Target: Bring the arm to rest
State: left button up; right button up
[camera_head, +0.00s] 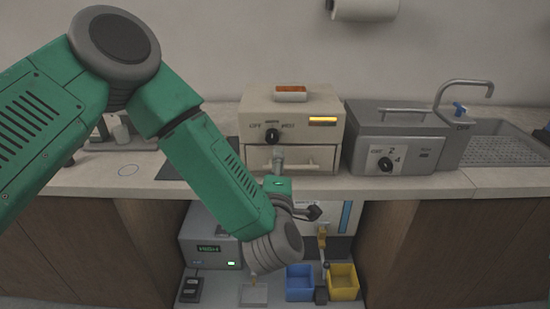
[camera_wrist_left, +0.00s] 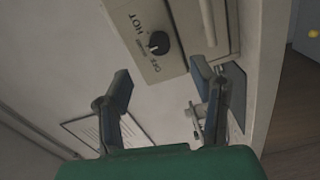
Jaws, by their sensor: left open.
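My left arm (camera_head: 222,172) is green and comes in from the left, reaching down in front of the counter. My left gripper (camera_head: 298,187) is at the counter's front edge, in front of the beige press (camera_head: 262,132) with its dark knob. In the left wrist view my left gripper (camera_wrist_left: 162,78) has its two dark fingers apart, with nothing between them. The beige press (camera_wrist_left: 148,62), its OFF/HOT knob and its handle lie beyond the fingertips there. My right gripper is not in view.
A grey machine (camera_head: 396,146) and a sink (camera_head: 505,150) stand right of the press. Below, a grey box with a lit display (camera_head: 208,249), a blue bin (camera_head: 299,284) and a yellow bin (camera_head: 343,285) sit between wooden cabinets. A paper roll (camera_head: 364,9) hangs above.

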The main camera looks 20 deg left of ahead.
pick_arm(q)
jog(key=shift+s, duration=0.1)
jog(key=s+a+f+m+g+h, duration=0.1)
jog(key=s+f+m+g+h, duration=0.25)
jog(key=s+f+m, duration=0.55)
jog(key=s+a+f+m+g+h, duration=0.1)
jog(key=s+f+m+g+h, duration=0.35)
jog(key=f, duration=0.85)
jog(key=s+a+f+m+g+y, duration=0.1)
jog(key=s+a+f+m+g, duration=0.1)
jog(key=s, duration=0.5)
jog(key=s+a+f+m+g+y, duration=0.1)
jog(key=s+a+g, duration=0.3)
jog(key=s, duration=0.4)
jog(key=s+a+f+m+g+y, duration=0.1)
jog(key=s+a+f+m+g, duration=0.1)
jog(key=s, duration=0.5)
jog(key=a+f+m, duration=0.1)
jog(key=a, duration=0.1)
jog(key=shift+s+a+f+g, duration=0.15)
jog(key=shift+a+f+g, duration=0.05)
jog(key=shift+a+g, duration=0.2)
dwell(2.9)
